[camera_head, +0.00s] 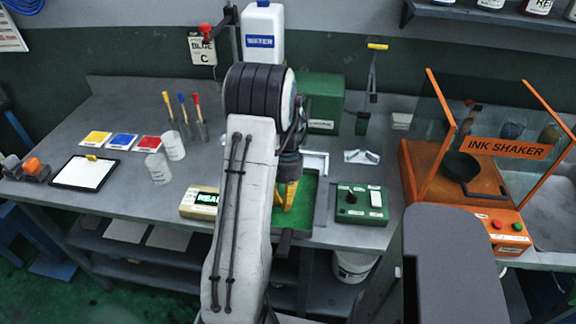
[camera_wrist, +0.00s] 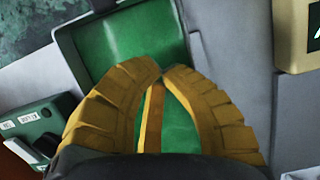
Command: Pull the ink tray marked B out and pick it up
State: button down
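A shallow green tray (camera_head: 305,208) lies at the front of the bench, partly hidden by my arm. In the wrist view the green tray (camera_wrist: 130,38) has a raised rim and looks empty where it shows. I see no letter B on it. My gripper (camera_head: 289,207) has yellow ribbed fingers and points down over the tray. In the wrist view the fingertips of my gripper (camera_wrist: 161,71) come together, with no object visible between them. Green shows between the fingers lower down. I cannot tell whether the tips touch the tray.
A green control box (camera_head: 361,203) stands right of the tray. The orange ink shaker (camera_head: 440,185) is farther right. White cups (camera_head: 158,168) and a clipboard (camera_head: 84,173) are on the left.

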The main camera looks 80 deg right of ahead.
jog(key=v, duration=0.9)
jog(key=shift+r, duration=0.35)
jog(key=shift+s+a, duration=0.1)
jog(key=shift+a, duration=0.05)
